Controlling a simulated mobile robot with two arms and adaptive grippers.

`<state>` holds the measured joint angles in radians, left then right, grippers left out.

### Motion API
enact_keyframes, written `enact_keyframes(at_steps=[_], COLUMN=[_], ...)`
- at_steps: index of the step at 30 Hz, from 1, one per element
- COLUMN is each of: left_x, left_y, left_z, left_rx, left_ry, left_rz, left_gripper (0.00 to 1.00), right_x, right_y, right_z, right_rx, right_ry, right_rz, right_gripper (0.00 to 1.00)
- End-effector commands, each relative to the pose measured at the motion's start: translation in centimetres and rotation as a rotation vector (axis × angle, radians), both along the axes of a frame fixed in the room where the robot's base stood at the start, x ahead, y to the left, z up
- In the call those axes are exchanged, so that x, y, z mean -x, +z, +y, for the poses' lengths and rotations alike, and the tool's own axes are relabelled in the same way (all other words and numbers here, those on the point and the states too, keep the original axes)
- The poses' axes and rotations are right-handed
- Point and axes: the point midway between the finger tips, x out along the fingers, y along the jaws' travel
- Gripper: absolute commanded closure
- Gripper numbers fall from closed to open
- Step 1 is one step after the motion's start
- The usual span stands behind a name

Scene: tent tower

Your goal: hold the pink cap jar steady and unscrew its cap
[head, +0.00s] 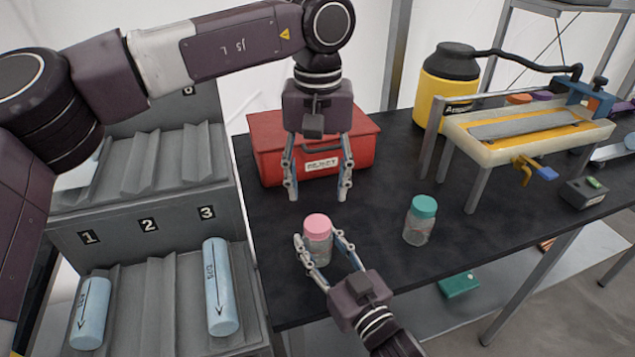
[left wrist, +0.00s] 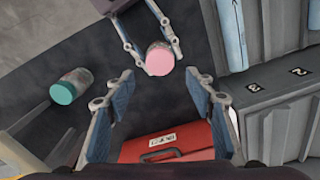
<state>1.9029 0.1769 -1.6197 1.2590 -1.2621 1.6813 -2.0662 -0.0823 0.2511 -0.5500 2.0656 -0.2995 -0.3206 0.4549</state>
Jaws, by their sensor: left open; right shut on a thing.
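The pink cap jar (head: 318,240) stands upright on the black table, a clear jar with a pink cap (head: 317,225) on top. My right gripper (head: 319,248) is shut on the jar's body from the front, a finger on each side. My left gripper (head: 318,197) points down above and behind the jar, open and empty, with its fingertips apart from the cap. In the left wrist view the pink cap (left wrist: 159,60) shows between the right gripper's fingers, beyond the left gripper's open fingers (left wrist: 165,88). The cap sits on the jar.
A teal-capped jar (head: 420,220) stands to the right on the black table (head: 385,275). A red toolbox (head: 262,150) stands behind my left gripper. A grey numbered rack (head: 145,235) with blue cylinders is at the left. A white-topped stand (head: 528,128) and a yellow canister (head: 448,85) are at the back right.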

Motion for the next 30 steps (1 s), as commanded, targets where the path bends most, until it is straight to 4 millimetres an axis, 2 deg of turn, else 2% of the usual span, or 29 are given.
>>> enact_keyframes(at_steps=[6,14,17,24,30], left_x=[0.0,0.0,0.0,0.0,0.0], left_y=[0.0,-0.4,-1.4,-5.2,-7.3], left_z=[0.0,0.0,0.0,0.1,0.0], left_rx=[0.001,0.0,0.0,0.0,0.001], left_ry=[-0.311,-0.454,-0.459,-0.456,-0.455], left_rz=[-0.001,0.001,0.002,0.002,0.001], left_gripper=[0.5,0.5,0.5,0.5,0.5], right_x=[0.0,0.0,0.0,0.0,0.0], right_y=[0.0,0.0,0.0,0.0,0.0], right_z=[0.0,0.0,0.0,0.0,0.0], right_rx=[0.0,0.0,0.0,0.0,0.0], right_ry=[0.0,0.0,0.0,0.0,0.0], right_rz=[-0.001,-0.001,-0.001,-0.001,-0.001], right_gripper=[1.0,1.0,1.0,1.0,1.0])
